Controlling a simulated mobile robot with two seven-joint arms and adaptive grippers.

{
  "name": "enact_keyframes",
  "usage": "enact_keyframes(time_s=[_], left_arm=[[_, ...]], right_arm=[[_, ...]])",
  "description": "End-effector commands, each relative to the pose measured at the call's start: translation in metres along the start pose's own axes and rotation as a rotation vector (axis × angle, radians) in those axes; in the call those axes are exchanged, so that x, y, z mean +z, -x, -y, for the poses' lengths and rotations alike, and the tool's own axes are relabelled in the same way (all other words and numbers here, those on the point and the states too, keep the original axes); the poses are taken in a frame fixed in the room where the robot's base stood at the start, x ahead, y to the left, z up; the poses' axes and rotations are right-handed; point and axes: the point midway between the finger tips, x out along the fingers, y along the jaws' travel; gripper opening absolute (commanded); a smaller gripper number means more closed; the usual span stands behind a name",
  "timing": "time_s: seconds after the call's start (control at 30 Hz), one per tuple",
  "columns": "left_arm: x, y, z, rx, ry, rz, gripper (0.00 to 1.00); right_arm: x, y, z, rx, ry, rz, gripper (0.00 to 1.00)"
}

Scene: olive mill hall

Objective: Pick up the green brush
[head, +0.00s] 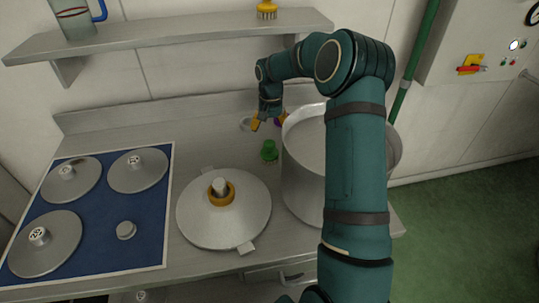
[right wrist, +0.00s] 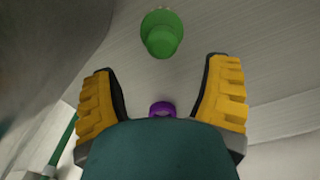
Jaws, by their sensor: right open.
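The green brush (head: 269,150) stands on the steel counter between the large pot and the lid with the yellow ring. In the right wrist view the green brush (right wrist: 162,34) is at the top centre, beyond my fingertips and apart from them. My right gripper (head: 269,121) is behind it, near the pot's far left rim. Its yellow-padded fingers (right wrist: 162,82) are spread open, with nothing held. A small purple thing (right wrist: 162,108) shows low between the fingers, partly hidden by my gripper body. My left gripper is not in view.
A large steel pot (head: 302,170) stands close right of the brush. A conical lid (head: 205,222) lies in front of it. A blue mat (head: 95,250) holds several numbered discs. A shelf (head: 180,38) above bears a jug (head: 75,20) and a yellow brush (head: 267,10).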

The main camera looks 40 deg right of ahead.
Motion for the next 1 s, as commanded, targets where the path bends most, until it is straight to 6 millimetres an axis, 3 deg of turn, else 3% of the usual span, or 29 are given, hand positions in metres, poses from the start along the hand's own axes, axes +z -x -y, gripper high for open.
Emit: enact_keyframes(time_s=[0.33,0.6,0.87,0.9,1.0], left_arm=[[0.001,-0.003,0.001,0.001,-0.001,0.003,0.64],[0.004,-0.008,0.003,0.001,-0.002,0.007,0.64],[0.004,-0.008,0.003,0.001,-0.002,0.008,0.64],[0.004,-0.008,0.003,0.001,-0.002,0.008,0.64],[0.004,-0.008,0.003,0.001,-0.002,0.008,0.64]], right_arm=[[0.002,-0.024,0.001,0.000,-0.001,0.002,0.76],[0.005,-0.062,0.003,0.001,0.000,0.002,0.76],[0.005,-0.066,0.003,0.000,0.000,0.000,0.76],[0.005,-0.066,0.003,0.000,0.000,0.000,0.73],[0.005,-0.066,0.003,0.000,0.000,0.000,0.38]])
